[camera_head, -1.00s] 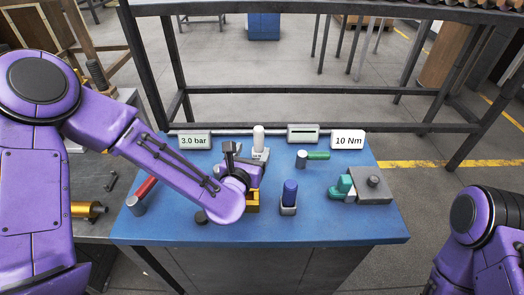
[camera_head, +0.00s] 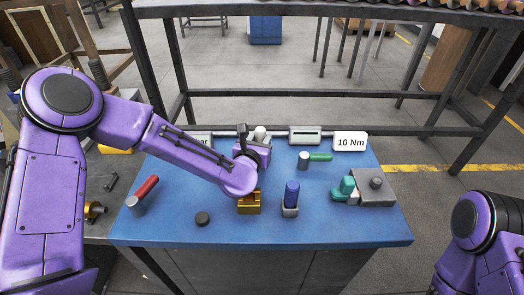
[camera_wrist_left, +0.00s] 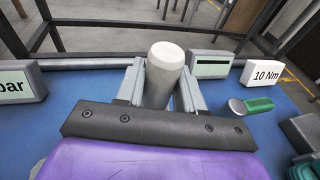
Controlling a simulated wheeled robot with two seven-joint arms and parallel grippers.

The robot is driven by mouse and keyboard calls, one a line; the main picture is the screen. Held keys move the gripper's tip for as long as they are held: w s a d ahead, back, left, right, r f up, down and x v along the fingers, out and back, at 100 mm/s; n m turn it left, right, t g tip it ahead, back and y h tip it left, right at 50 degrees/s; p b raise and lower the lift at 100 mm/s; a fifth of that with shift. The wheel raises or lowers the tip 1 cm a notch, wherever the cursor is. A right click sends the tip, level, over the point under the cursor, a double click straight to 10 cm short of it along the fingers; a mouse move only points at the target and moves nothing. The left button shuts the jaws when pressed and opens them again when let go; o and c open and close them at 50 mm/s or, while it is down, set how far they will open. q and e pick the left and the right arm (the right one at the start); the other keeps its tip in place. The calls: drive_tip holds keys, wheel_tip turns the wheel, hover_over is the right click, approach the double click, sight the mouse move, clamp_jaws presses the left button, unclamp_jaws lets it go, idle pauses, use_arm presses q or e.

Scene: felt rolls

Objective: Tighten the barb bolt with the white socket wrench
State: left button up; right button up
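The white socket wrench (camera_head: 260,133) stands at the back of the blue table, with its rounded white handle (camera_wrist_left: 165,68) upright in the left wrist view. My left gripper (camera_wrist_left: 160,88) has one grey finger on each side of the handle. A narrow gap shows at the right finger, so the gripper looks open around it. The wrench's lower part is hidden by my gripper. A brass block (camera_head: 249,204) sits in front of my left wrist. A grey block (camera_head: 375,188) with a round knob stands at the right. I cannot tell which holds the barb bolt. My right gripper is out of view.
A blue-handled tool (camera_head: 291,193) stands in a grey holder. Green-handled (camera_head: 319,157) and red-handled (camera_head: 147,187) tools lie on the table (camera_head: 330,220). A dark puck (camera_head: 203,218) lies front left. A 10 Nm sign (camera_head: 350,142) and a grey display box (camera_head: 304,135) line the back.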

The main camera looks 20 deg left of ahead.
use_arm(q)
clamp_jaws()
drive_tip(key=shift+r+p, duration=2.85)
drive_tip(key=shift+r, duration=1.7)
